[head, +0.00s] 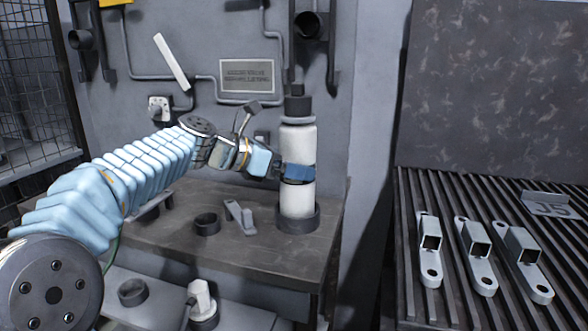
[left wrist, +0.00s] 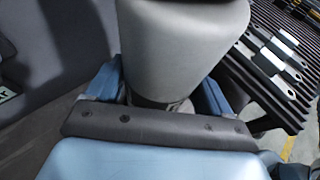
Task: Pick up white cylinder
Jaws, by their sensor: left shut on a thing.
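The white cylinder (head: 298,146) has a dark cap and stands upright, its bottom in a dark ring holder (head: 297,220) on the brown table. My left gripper (head: 299,173) is shut on it at mid-height, its blue fingers around the body. In the left wrist view the cylinder (left wrist: 183,45) fills the upper middle, between the two blue fingers of the gripper (left wrist: 165,92). I cannot tell whether its bottom is lifted from the ring. My right gripper is not in view.
An empty dark ring (head: 207,224) and a grey bracket (head: 240,216) lie on the table (head: 262,254) left of the cylinder. A wall with pipes stands close behind. Several galvanized brackets (head: 476,258) lie on the slatted rack (head: 400,230) at right.

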